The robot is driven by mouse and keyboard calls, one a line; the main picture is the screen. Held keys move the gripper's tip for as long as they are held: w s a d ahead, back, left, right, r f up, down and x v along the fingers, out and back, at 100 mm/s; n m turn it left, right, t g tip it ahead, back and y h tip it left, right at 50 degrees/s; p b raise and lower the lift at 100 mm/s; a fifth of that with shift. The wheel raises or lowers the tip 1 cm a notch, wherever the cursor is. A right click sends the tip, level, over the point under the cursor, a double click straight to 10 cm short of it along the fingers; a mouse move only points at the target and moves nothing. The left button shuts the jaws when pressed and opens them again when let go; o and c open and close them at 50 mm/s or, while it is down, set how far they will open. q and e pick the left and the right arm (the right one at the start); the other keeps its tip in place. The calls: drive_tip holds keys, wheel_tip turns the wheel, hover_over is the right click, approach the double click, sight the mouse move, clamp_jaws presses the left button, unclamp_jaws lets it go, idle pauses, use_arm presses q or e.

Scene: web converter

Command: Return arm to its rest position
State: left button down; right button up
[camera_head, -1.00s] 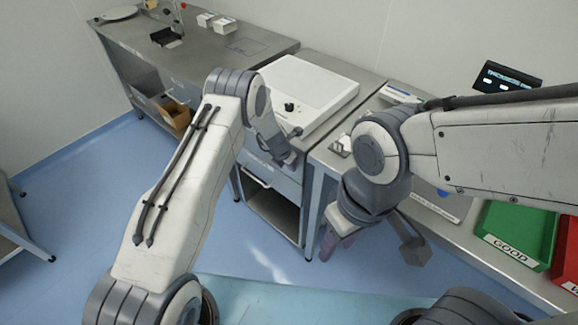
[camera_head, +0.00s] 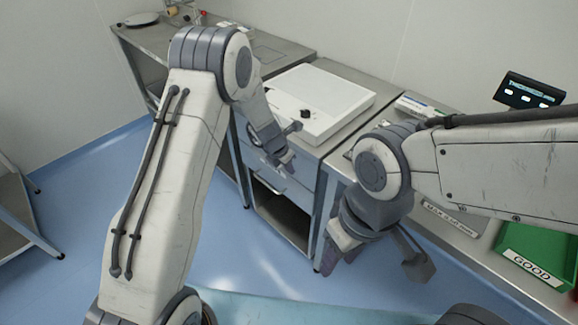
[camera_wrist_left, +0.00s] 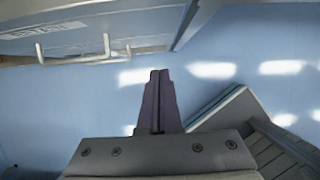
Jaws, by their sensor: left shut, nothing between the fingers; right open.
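My left arm rises from the lower left in the head view and bends down at its elbow. My left gripper (camera_head: 287,163) hangs in front of the drawer cabinet, over or near its front; the exact gap is unclear. In the left wrist view its two dark fingers (camera_wrist_left: 160,100) are pressed together with nothing between them, and blue floor lies beyond. My right arm comes in from the right. My right gripper (camera_head: 374,264) points down with its fingers spread wide, empty, at the front edge of the right bench.
A white flat machine (camera_head: 318,100) sits on the cabinet (camera_head: 285,190). The right bench (camera_head: 470,240) carries a green GOOD bin (camera_head: 540,250) and a dark display (camera_head: 528,90). A steel table (camera_head: 270,48) stands at the back left. Blue floor (camera_head: 75,200) is open at left.

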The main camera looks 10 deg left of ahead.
use_arm(q)
drive_tip(key=s+d+r+m+g, duration=0.1)
drive_tip(key=s+d+r+m, duration=0.4)
drive_tip(key=s+r+m, duration=0.25)
drive_tip(key=s+d+r+m+g, duration=0.1)
drive_tip(key=s+d+r+m, duration=0.3)
drive_tip(key=s+r+m, duration=0.35)
drive_tip(key=s+a+r+m, duration=0.2)
drive_tip(key=s+a+m, duration=0.1)
drive_tip(key=s+m, duration=0.7)
drive_tip(key=s+a+r+m+g+y, duration=0.1)
drive_tip(key=s+a+r+m, duration=0.1)
drive_tip(key=s+m, duration=0.8)
drive_tip(key=shift+s+a+r+m+g+y, duration=0.3)
drive_tip(key=shift+s+a+r+m, duration=0.1)
drive_tip(key=shift+s+r, duration=0.5)
drive_tip(key=shift+f, duration=0.1)
